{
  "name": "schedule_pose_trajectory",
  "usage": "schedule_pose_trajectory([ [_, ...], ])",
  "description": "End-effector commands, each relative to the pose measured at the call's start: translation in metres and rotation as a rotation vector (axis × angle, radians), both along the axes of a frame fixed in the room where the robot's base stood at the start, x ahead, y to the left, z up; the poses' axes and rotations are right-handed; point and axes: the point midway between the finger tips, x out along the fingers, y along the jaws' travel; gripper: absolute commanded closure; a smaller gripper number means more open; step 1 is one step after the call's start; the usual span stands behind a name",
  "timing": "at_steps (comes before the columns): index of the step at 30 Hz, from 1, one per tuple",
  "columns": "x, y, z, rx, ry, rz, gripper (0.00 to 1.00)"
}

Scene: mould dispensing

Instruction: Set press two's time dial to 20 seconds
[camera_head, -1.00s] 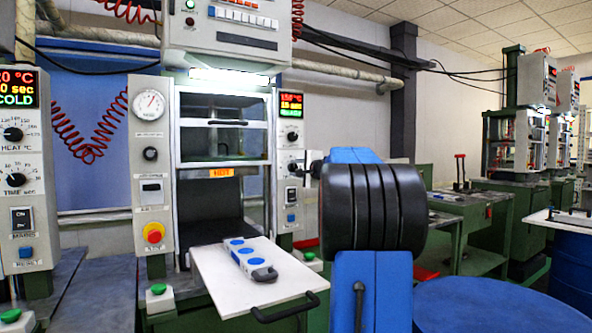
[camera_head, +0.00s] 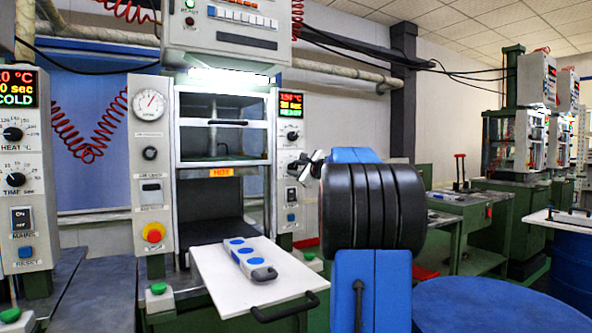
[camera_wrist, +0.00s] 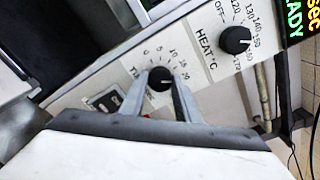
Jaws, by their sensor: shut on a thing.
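Press two's control panel (camera_head: 290,180) stands right of the press opening. In the wrist view, the black time dial (camera_wrist: 160,79) sits between the two fingers of my gripper (camera_wrist: 159,92), which is shut on it. The dial's small white mark points right, close to the 20 on its scale; the exact setting is hard to read. In the head view, my gripper (camera_head: 305,165) is at the panel and covers the time dial. The small display (camera_head: 291,105) above is lit; its middle seconds line is too blurred to read surely.
The black heat dial (camera_wrist: 235,40) is just beside the time dial. A white shelf (camera_head: 215,275) with a grey and blue mould (camera_head: 249,259) juts out below the press. Another press panel (camera_head: 20,180) stands at the far left. A blue round top (camera_head: 500,305) is at lower right.

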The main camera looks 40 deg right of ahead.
Motion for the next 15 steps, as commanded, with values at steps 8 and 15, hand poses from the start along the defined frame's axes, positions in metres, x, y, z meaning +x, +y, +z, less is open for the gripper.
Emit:
schedule_pose_trajectory([
  [8,0.0,-0.0006,-0.003,0.009,0.002,0.0,0.93],
  [15,0.0,-0.0006,-0.003,0.008,0.002,0.0,0.52],
])
